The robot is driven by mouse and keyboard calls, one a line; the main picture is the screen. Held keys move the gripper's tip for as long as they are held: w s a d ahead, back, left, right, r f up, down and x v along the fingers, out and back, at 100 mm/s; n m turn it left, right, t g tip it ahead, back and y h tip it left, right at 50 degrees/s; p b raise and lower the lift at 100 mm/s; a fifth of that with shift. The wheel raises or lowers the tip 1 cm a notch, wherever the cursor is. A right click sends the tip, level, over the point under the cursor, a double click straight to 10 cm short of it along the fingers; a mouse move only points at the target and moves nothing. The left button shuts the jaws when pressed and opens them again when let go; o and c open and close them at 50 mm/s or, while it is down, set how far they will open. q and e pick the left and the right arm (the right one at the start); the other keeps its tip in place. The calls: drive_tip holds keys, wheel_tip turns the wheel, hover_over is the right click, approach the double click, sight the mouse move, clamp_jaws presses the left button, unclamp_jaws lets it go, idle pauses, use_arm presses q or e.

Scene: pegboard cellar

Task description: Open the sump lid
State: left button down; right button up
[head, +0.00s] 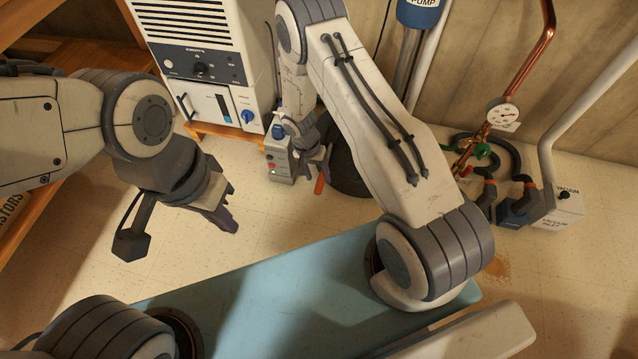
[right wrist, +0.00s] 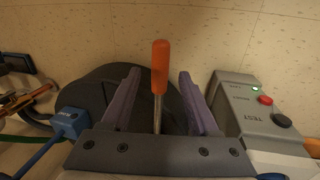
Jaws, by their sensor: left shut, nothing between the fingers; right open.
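The dark round sump lid (head: 350,177) is on the floor near the wall, partly hidden behind my right arm. It also shows in the right wrist view (right wrist: 85,92), partly behind the fingers. An orange handle (right wrist: 160,62) on a metal shaft stands out over it; its orange part shows in the head view (head: 319,185). My right gripper (right wrist: 160,74) is open, with the handle in line between its fingers and a gap on both sides. Whether the fingers are level with the handle is hard to tell. My left gripper (head: 224,216) is shut and empty, above bare floor.
A grey box with buttons and a green light (right wrist: 250,112) stands close right of the lid in the wrist view. A white cabinet (head: 205,52) stands behind. Pipes with a gauge (head: 503,112) and a vacuum inlet box (head: 562,208) are at right.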

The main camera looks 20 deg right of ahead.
drive_tip(key=shift+s+d+f+b, duration=0.1)
drive_tip(key=shift+f+b, duration=0.1)
drive_tip(key=shift+f, duration=0.45)
drive_tip(key=shift+s+d+f+b, duration=0.1)
drive_tip(key=shift+f+b, duration=0.1)
drive_tip(key=shift+f, duration=0.45)
clamp_jaws()
idle(0.5)
